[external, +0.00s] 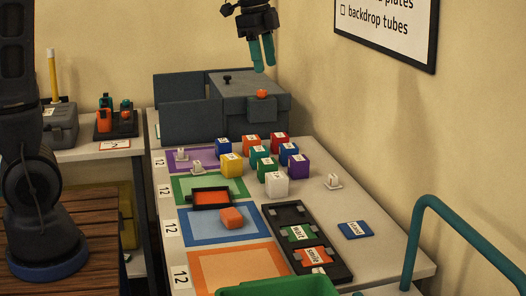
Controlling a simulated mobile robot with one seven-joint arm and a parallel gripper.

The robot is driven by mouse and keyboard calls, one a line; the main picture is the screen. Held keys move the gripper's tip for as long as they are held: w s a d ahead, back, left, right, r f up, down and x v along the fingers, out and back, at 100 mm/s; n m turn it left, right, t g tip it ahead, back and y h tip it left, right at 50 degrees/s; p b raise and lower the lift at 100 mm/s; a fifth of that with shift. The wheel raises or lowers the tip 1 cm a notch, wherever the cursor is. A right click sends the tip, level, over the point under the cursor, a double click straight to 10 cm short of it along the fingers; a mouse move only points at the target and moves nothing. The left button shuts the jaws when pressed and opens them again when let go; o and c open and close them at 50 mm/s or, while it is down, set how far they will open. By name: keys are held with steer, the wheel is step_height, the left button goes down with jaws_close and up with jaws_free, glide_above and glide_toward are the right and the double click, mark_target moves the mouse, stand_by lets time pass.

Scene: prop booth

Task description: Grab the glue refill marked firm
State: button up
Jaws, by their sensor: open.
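My gripper (264,66), with teal fingers, is open and empty. It hangs high near the back wall, above the dark grey box unit at the table's far end. I cannot read the word firm anywhere, so I cannot tell which thing is the glue refill. Several coloured cubes with small labels stand on the table, among them a white cube (276,185), a yellow cube (231,167) and a purple cube (299,167). Their labels are too small to read. Small orange and teal pieces stand in a black holder (115,131) on the left side table.
The grey box unit (240,98) carries an orange knob (262,93). An orange block (231,218) lies on a blue mat. A black tray (332,262) holds labelled cards beside a blue card (355,230). A green bin (279,288) and teal rail (413,230) stand in front.

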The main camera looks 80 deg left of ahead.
steer(key=w+a+f+m, duration=0.2)
steer(key=w+a+f, duration=0.3)
steer(key=w, duration=0.4)
steer(key=m+g+h, duration=0.1)
steer(key=m+h, duration=0.3)
steer(key=m, duration=0.3)
glide_above(331, 174)
steer(key=s+a, duration=0.1)
steer(key=a, duration=0.1)
step_height(331, 174, down, 31)
steer(key=shift+d+r, duration=0.1)
steer(key=shift+d, duration=0.05)
steer(key=shift+w+x, duration=0.15)
steer(key=shift+x, duration=1.15)
steer(key=shift+w+x, duration=0.1)
steer(key=shift+x, duration=1.25)
jaws_close()
